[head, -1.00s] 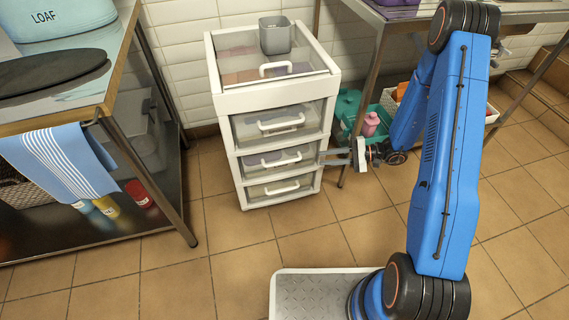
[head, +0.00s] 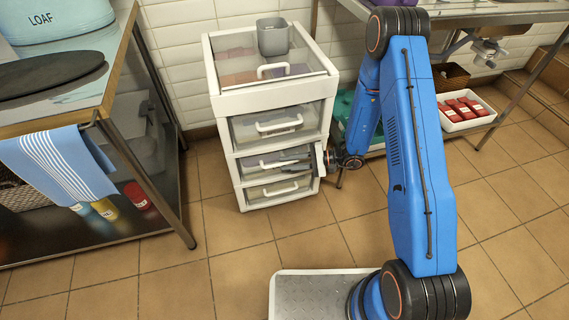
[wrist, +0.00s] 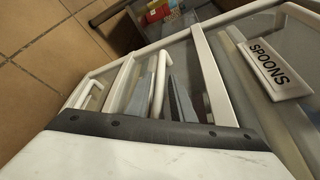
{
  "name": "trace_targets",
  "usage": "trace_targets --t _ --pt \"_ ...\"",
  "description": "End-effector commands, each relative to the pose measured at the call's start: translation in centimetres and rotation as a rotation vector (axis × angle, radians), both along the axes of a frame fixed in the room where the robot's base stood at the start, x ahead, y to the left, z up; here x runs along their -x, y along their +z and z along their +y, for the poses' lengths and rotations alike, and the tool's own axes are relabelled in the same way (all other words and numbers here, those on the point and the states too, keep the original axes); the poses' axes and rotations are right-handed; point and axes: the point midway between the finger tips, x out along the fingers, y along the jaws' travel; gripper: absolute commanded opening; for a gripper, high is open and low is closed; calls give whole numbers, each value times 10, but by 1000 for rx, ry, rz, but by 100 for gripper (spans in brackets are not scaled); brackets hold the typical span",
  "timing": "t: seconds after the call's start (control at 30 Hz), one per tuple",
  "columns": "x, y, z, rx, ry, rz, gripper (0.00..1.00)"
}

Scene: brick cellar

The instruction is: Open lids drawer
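The white drawer unit (head: 262,102) stands against the tiled wall, with several clear-fronted drawers and white bar handles. A "SPOONS" label (wrist: 274,66) shows on a neighbouring drawer. No lids label is readable. The drawers look shut.
A grey cup (head: 273,37) stands on top of the unit. A table with a striped towel (head: 57,163) is to the left. A metal table (head: 490,14) and a white tray with red packets (head: 463,108) are to the right. The floor in front is clear.

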Motion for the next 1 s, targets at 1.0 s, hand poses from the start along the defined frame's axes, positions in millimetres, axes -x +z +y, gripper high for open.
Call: trace_targets --t 1.0 --pt "-1 -3 12 0 -1 1 0"
